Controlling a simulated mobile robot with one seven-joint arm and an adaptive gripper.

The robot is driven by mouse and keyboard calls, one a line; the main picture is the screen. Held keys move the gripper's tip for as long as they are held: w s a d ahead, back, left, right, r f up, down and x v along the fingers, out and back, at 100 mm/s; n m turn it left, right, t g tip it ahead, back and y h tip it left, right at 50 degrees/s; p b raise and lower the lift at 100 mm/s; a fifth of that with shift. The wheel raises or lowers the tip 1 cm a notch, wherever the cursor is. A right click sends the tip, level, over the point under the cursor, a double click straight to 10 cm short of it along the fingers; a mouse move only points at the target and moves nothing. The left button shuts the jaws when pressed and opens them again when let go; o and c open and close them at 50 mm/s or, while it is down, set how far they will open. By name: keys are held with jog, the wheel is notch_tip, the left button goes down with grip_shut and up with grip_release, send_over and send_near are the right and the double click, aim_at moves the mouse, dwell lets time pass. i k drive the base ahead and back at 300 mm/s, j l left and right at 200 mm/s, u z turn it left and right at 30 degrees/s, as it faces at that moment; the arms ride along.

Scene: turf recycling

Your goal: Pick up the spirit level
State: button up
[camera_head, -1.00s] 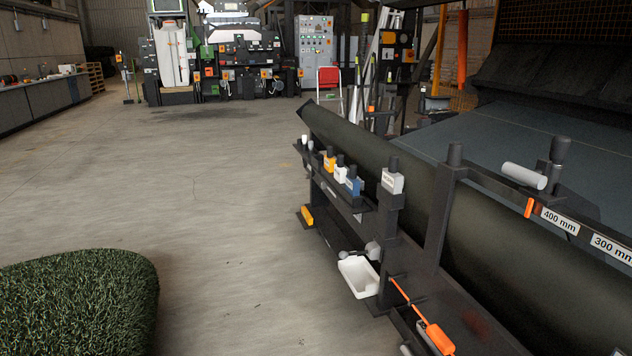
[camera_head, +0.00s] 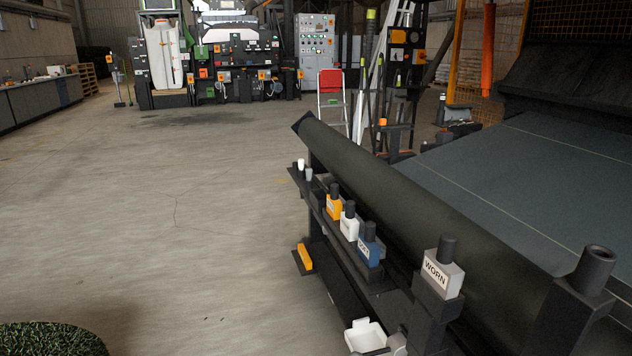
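I cannot make out a spirit level for certain in the head view. A short yellow-orange bar (camera_head: 304,257) lies low on a dark foot at the left side of the roller frame; it is too small to tell what it is. My gripper is not in view.
A long dark roller (camera_head: 400,190) slants across the right. A white tray (camera_head: 366,336) sits below. Green turf (camera_head: 45,340) is at lower left. Open floor lies ahead.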

aim_at(307, 259)
jog(key=i+l+u, duration=0.1)
jog(key=i, duration=1)
jog(key=i+j+z, duration=0.1)
jog(key=z, duration=0.35)
jog(key=j+z, duration=0.1)
jog(key=z, duration=0.35)
jog(key=i+j+z, duration=0.2)
jog(key=j, duration=0.15)
jog(key=j+z, duration=0.25)
jog(key=i+j+z, duration=0.2)
jog(key=j, duration=0.35)
jog(key=j+z, duration=0.45)
jog(key=j, duration=2)
jog(key=j+u, duration=0.2)
jog(key=j, duration=0.2)
jog(key=i+l, duration=0.05)
